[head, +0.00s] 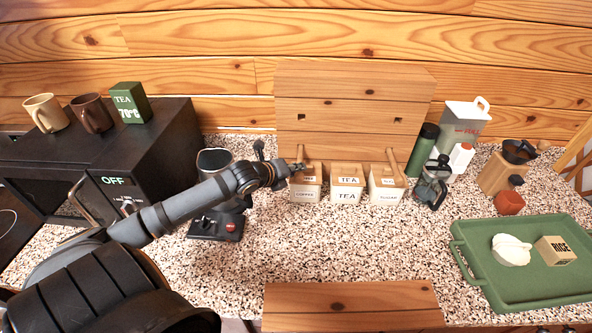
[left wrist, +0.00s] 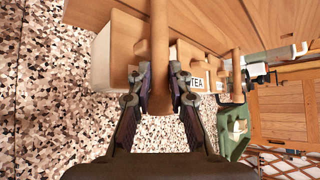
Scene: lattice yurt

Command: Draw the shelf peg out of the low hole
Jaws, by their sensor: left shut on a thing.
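An upright wooden panel (head: 350,90) stands at the back of the counter, with two dark square holes showing higher up. Two wooden pegs stick out low on it: a left peg (head: 301,152) above the coffee canister and a right peg (head: 392,160) above the right canister. My left gripper (head: 298,170) is at the left peg. In the left wrist view, the fingers of my left gripper (left wrist: 160,86) are shut on the left peg (left wrist: 159,40), with the right peg (left wrist: 224,45) apart to the right. The left peg's inner end and low hole are hidden. My right gripper is not in view.
Canisters for coffee (head: 305,192), tea (head: 346,190) and a third (head: 385,192) stand close below the pegs. A dark appliance (head: 216,223) stands under my left arm. A plank (head: 350,300) lies at the front edge; the counter between is clear. A green tray (head: 520,285) is right.

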